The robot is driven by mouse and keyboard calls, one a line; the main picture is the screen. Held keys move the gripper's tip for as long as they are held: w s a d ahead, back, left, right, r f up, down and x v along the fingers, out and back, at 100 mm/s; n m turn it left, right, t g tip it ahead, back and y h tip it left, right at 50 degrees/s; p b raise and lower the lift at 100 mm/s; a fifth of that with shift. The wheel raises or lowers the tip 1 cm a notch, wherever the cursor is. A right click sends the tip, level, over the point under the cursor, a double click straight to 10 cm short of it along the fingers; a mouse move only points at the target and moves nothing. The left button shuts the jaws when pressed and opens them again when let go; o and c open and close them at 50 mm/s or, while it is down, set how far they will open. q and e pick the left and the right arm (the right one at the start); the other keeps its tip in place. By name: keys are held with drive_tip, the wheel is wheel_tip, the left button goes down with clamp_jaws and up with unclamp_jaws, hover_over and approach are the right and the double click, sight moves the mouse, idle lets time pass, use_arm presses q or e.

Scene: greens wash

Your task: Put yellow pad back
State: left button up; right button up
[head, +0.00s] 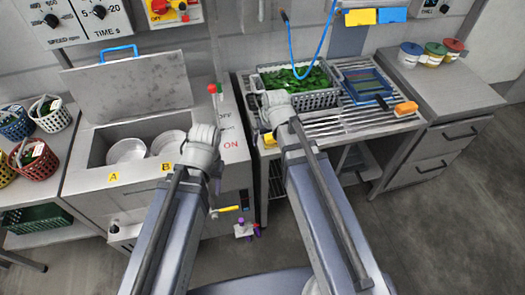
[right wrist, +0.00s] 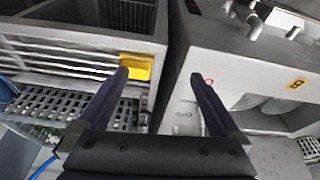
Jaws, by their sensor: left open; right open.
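A yellow pad (right wrist: 137,66) lies at the edge of the slatted steel rack. In the head view the same pad (head: 268,139) shows partly behind my right arm. My right gripper (right wrist: 159,76) is open and empty, with its left fingertip overlapping the pad's lower left corner in the picture. I cannot tell whether they touch. On the back wall, a holder carries another yellow pad (head: 361,16) beside a blue pad (head: 392,15). My left arm reaches in front of the wash basin, and its gripper (head: 217,187) is mostly hidden by the arm.
A grey crate of greens (head: 300,98) and a blue tray (head: 366,85) stand on the rack, with an orange sponge (head: 405,108) at its right. The open-lidded basin (head: 95,150) holds white bowls. Lidded jars (head: 432,54) stand on the right cabinet.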

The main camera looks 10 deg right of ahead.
drive_tip(key=s+a+n+g, duration=0.1)
drive_tip(key=s+a, duration=0.3)
drive_tip(key=s, duration=0.3)
drive_tip(key=s+a+n+g+h, duration=0.1)
drive_tip(key=s+a+g, duration=0.1)
drive_tip(key=s+a, duration=0.3)
drive_tip(key=s, duration=0.3)
drive_tip(key=shift+f+n+g+h, duration=0.3)
drive_tip(key=shift+f, duration=0.05)
